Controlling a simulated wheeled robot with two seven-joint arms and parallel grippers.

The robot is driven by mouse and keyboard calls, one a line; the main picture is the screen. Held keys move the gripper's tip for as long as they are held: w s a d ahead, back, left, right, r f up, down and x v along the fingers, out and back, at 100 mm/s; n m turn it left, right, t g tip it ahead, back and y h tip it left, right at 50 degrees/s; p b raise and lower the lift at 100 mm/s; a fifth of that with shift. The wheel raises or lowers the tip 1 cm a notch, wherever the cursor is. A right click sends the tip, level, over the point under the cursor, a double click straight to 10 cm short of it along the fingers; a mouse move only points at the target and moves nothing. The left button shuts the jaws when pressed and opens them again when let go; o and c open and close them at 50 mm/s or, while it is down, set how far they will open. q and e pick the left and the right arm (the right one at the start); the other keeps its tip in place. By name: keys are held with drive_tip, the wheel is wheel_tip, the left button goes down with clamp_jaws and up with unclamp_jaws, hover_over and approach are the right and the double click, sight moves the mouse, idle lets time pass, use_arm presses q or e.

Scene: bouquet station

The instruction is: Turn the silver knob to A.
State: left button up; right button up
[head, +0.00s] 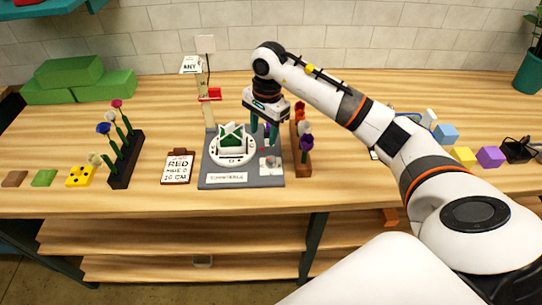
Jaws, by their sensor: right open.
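The silver knob (270,161) appears as a small, pale round shape on a light square plate at the right front of the grey station board (211,172). It is too small to read which letter it points to. My right gripper (264,132) is open, with its fingers pointing down behind the knob, over the back right part of the board. It appears apart from the knob and holds nothing that I can see. My left gripper is out of view.
A white round holder (232,155) with green pieces stands left of the knob. A brown flower rack (302,168) stands close on the right, a dark rack (127,165) farther left. A clipboard (177,168) lies left of the board. A post with a red clip (210,95) rises behind.

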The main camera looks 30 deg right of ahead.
sight(271, 159)
drive_tip(key=shift+h, duration=0.5)
drive_tip(key=f+p, duration=0.1)
drive_tip(key=f, duration=0.2)
drive_tip(key=d+f+p, duration=0.1)
drive_tip(key=f+p, duration=0.1)
drive_tip(key=f, duration=0.2)
drive_tip(key=d+f+p, duration=0.1)
drive_tip(key=f, duration=0.2)
drive_tip(key=shift+s+f, duration=0.15)
drive_tip(key=shift+f, duration=0.5)
drive_tip(key=c, duration=1)
drive_tip(key=shift+o, duration=0.2)
